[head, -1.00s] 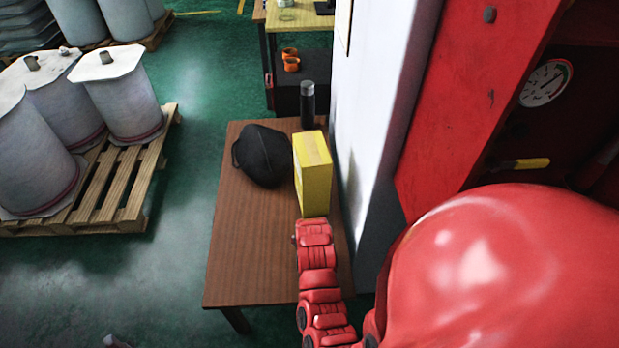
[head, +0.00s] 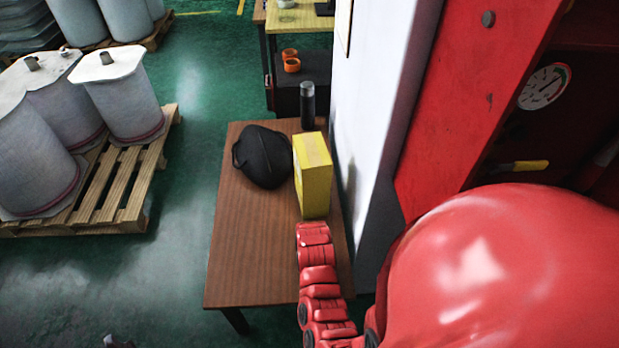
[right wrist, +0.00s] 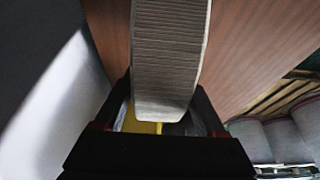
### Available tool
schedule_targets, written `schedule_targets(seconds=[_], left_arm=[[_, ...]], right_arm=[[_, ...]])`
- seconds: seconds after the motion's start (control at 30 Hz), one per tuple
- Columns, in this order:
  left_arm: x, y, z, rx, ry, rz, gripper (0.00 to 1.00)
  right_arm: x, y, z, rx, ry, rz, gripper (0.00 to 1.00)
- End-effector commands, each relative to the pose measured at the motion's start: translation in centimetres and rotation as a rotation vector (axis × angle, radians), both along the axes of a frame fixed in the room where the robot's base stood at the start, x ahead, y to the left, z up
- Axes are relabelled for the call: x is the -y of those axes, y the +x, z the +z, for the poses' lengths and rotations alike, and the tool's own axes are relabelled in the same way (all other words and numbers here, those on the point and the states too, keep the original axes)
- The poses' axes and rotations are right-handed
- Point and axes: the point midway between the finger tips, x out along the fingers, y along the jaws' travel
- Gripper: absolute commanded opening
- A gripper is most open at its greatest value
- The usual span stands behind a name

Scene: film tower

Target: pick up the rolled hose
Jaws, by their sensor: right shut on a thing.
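In the right wrist view, a pale grey, finely ribbed band, the rolled hose (right wrist: 170,60), runs up from between my jaws. My right gripper (right wrist: 158,128) is shut on its near end. A patch of yellow shows between the jaws below the hose. In the head view, my red right arm reaches over the table to the near end of a yellow box (head: 313,178). The gripper and the hose cannot be made out there.
The brown table (head: 240,270) holds a black bag (head: 263,157) and a dark bottle (head: 307,105). A white wall (head: 375,110) stands close on the right. A wooden pallet (head: 120,195) with large grey drums is at the left; green floor lies between.

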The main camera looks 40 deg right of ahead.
Motion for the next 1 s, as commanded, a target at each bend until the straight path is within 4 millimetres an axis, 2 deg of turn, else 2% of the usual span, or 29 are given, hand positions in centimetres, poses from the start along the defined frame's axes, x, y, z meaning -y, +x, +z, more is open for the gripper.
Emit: schedule_targets(seconds=[0.03,0.07,0.1,0.63,1.0], left_arm=[[0.0,0.0,0.0,0.000,0.000,0.000,0.50],[0.0,0.0,0.0,0.000,0.000,0.000,0.50],[0.0,0.0,0.0,0.000,0.000,0.000,0.50],[0.0,0.0,-0.2,0.000,0.000,0.000,0.50],[0.0,0.0,-1.3,0.000,0.000,0.000,0.50]], right_arm=[[0.0,0.0,0.0,0.000,0.000,0.000,0.06],[0.0,0.0,0.0,0.000,0.000,0.000,0.01],[0.0,0.0,0.0,0.001,-0.001,0.000,0.00],[0.0,0.1,0.5,0.003,-0.002,0.001,0.00],[0.1,0.2,3.2,0.008,-0.004,-0.001,0.00]])
